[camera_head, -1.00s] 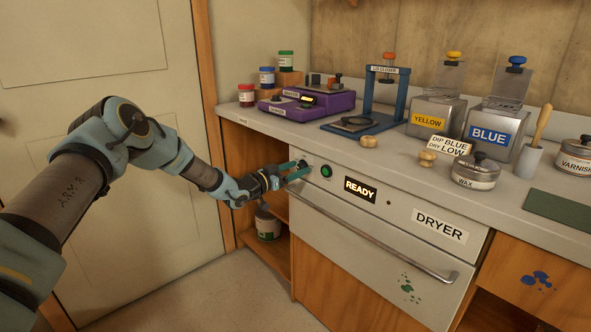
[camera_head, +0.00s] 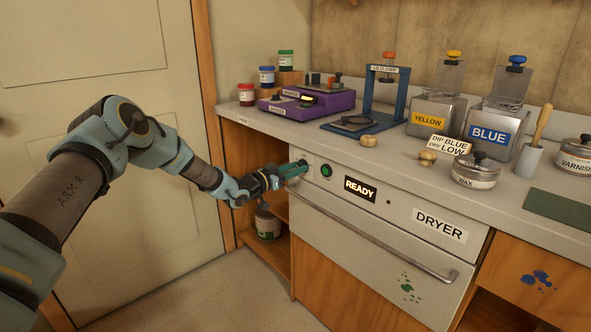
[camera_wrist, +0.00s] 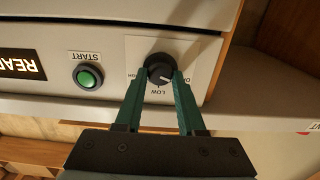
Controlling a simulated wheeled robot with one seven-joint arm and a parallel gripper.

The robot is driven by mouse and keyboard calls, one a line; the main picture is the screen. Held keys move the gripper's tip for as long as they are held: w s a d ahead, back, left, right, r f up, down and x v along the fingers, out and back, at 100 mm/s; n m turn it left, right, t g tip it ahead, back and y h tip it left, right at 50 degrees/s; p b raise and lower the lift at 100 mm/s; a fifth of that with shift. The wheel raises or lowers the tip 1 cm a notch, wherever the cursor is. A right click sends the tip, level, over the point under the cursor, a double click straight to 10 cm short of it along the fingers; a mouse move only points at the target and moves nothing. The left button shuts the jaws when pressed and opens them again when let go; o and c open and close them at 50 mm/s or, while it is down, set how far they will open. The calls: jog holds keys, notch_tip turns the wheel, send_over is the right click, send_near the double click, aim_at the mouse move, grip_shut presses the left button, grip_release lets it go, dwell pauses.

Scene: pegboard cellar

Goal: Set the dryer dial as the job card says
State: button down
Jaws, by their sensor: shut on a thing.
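The dryer (camera_head: 440,226) is a pale front panel under the worktop. Its black round dial (camera_wrist: 159,66) shows in the wrist view, on a light plate lettered HIGH, LOW and a partly hidden label starting with O. A pale mark on the dial appears to point toward that O label, on the right in this upside-down view. My gripper (camera_wrist: 159,76) is shut on the dial, one green finger on each side; it also shows in the head view (camera_head: 299,167). The job card (camera_head: 447,146) on the worktop reads DIP BLUE, DRY LOW.
A green START button (camera_wrist: 88,77) and a lit READY sign (camera_head: 360,189) sit beside the dial. The dryer handle (camera_head: 380,244) runs below. A purple device (camera_head: 305,103), blue stand and yellow and blue tins stand on the worktop. An open shelf is left of the dryer.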

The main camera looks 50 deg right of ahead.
jog(key=shift+f+b, duration=0.1)
jog(key=shift+b, duration=0.2)
jog(key=m+b, duration=0.1)
jog(key=b, duration=0.1)
jog(key=m+b, duration=0.1)
jog(key=b, duration=0.1)
jog(key=shift+s+f+m, duration=0.1)
jog(key=shift+f+m, duration=0.15)
jog(key=shift+m, duration=0.15)
jog(key=m+b, duration=0.2)
jog(key=b, duration=0.1)
jog(key=shift+m+b, duration=0.3)
jog(key=shift+m, duration=0.1)
jog(key=m+b, duration=0.4)
jog(key=b, duration=0.2)
jog(key=shift+s, duration=0.1)
jog(key=m+b, duration=0.4)
jog(key=shift+r, duration=0.1)
jog(key=shift+r+b, duration=0.1)
jog(key=shift+b, duration=0.25)
jog(key=c, duration=0.5)
grip_release()
jog(key=shift+a, duration=0.1)
